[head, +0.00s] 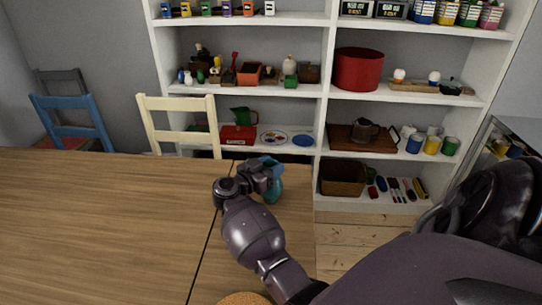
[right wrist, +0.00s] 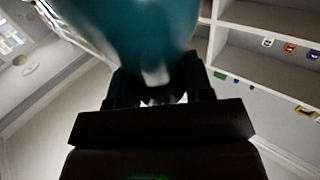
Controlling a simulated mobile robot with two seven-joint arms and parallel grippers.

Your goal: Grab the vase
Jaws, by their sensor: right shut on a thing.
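The vase (head: 275,190) is teal and shows in the head view near the far right part of the wooden table, partly hidden behind my right gripper (head: 268,177). My right gripper is shut on it. In the right wrist view the teal vase (right wrist: 135,30) fills the upper middle, close and blurred, between the two dark fingers of the gripper (right wrist: 158,88). Whether the vase touches the table cannot be told. My left gripper is not in view.
The wooden table (head: 100,215) is mostly clear on the left. A round cork-coloured thing (head: 244,299) lies at its near edge. A cream chair (head: 180,104) and a blue chair (head: 65,118) stand behind it. A white shelf (head: 322,115) with many items stands at the back.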

